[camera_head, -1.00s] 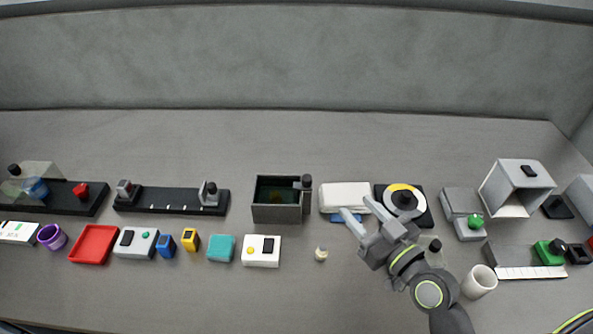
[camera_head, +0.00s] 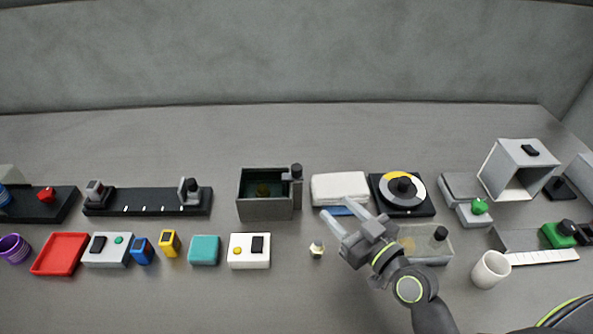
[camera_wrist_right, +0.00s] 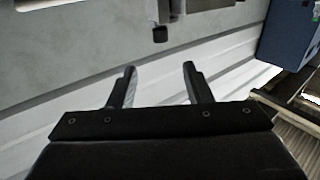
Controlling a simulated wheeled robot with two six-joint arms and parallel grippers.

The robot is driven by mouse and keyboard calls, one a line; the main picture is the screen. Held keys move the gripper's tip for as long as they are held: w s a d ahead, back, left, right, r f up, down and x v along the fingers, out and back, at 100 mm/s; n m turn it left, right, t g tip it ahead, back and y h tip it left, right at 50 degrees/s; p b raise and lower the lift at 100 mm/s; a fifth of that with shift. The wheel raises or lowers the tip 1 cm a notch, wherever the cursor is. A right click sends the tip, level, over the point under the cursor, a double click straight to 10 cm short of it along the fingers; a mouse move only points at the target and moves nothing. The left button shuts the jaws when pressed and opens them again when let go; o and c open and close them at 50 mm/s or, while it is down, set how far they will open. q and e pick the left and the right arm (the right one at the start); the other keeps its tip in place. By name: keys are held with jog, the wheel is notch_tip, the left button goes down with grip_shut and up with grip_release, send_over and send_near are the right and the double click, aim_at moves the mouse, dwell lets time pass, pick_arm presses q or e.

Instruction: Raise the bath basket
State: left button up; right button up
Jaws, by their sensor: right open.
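The bath is a dark grey open box (camera_head: 264,209) left of the middle of the bench in the head view. Inside it are dark greenish contents and a dim yellowish-brown shape; I cannot make out the basket clearly. A black knob (camera_head: 296,170) stands on a post at the bath's right side. My right gripper (camera_head: 340,210) is open and empty, to the right of the bath and apart from it. It is in front of the white block. In the right wrist view the two fingers (camera_wrist_right: 159,70) are spread with nothing between them. My left gripper is not in view.
A white block (camera_head: 339,187) and a black turntable-like device (camera_head: 405,210) stand right of the bath. A small cream-topped piece (camera_head: 317,249) and a white box with buttons (camera_head: 249,251) lie in front. A white cup (camera_head: 490,269) stands at right. The bench behind the row is clear.

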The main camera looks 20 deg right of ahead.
aim_at(300, 172)
jog(key=p+x, duration=0.3)
jog(key=x, duration=1.1)
jog(key=shift+w+p, duration=0.2)
jog(key=shift+p, duration=0.2)
jog(key=shift+x, duration=0.9)
jog(key=shift+c, duration=0.4)
grip_shut()
